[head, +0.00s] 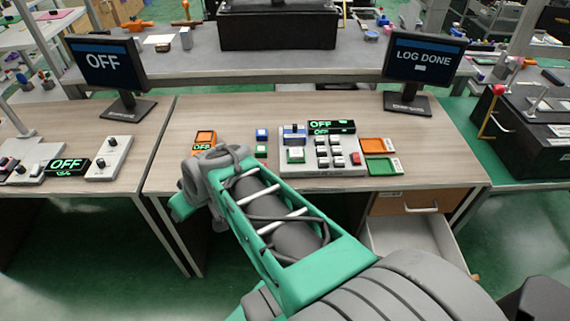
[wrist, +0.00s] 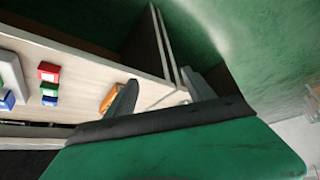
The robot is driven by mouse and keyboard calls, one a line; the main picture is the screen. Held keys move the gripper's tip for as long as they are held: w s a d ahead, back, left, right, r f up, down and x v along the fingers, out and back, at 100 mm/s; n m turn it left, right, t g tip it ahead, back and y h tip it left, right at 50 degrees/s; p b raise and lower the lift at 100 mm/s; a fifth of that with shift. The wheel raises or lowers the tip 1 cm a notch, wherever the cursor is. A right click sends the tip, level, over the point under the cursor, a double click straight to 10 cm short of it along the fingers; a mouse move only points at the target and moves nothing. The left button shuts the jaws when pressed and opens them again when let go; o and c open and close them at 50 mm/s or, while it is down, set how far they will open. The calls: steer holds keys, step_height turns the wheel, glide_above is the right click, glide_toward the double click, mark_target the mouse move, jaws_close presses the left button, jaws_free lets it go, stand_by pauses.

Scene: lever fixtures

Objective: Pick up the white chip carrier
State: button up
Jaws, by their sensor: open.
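I cannot pick out a plainly white chip carrier in either view. Small blocks stand on the middle table, a blue one (head: 262,134) and a green one (head: 261,152), left of the grey control panel (head: 345,171). A pale piece with a green top (head: 295,155) sits on the panel. In the wrist view, a red block (wrist: 48,72), a green block (wrist: 50,90) and a blue block (wrist: 49,101) lie left of my gripper (wrist: 161,80). My gripper is open, its fingers apart with nothing between them, over the table's edge. In the head view my arm hides its fingers.
An orange tray (head: 205,136) lies at the table's left, near my gripper. Another orange tray (head: 377,145) and a green tray (head: 384,167) lie right of the panel. A drawer (head: 415,237) stands open below.

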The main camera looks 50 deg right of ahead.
steer(key=w+d+f+m+t+h+b, duration=0.2)
steer(key=w+d+f+t+b, duration=0.15)
steer(key=d+f+b, duration=0.55)
steer(key=m+t+h+b, duration=0.2)
steer(key=m+h+b, duration=0.2)
steer(key=m+h, duration=0.6)
glide_toward(297, 156)
steer(key=shift+w+d+f+n+h, duration=0.25)
steer(key=shift+w+n+h, duration=0.15)
steer(key=shift+w+n, duration=0.15)
steer(key=shift+w+d+f+n+h, duration=0.15)
steer(key=shift+w+f+n+h, duration=0.15)
steer(key=shift+w+n+h, duration=0.25)
steer(key=shift+w+d+r+p, duration=0.2)
steer(key=shift+w+d+p, duration=0.25)
steer(key=shift+d+p, duration=0.3)
steer(key=shift+f+p+x, duration=0.15)
steer(key=shift+p+x, duration=0.2)
steer(key=shift+x, duration=1.1)
steer(key=shift+f+p+x, duration=0.15)
steer(key=shift+p+x, duration=0.2)
steer(key=shift+x, duration=1.1)
jaws_close()
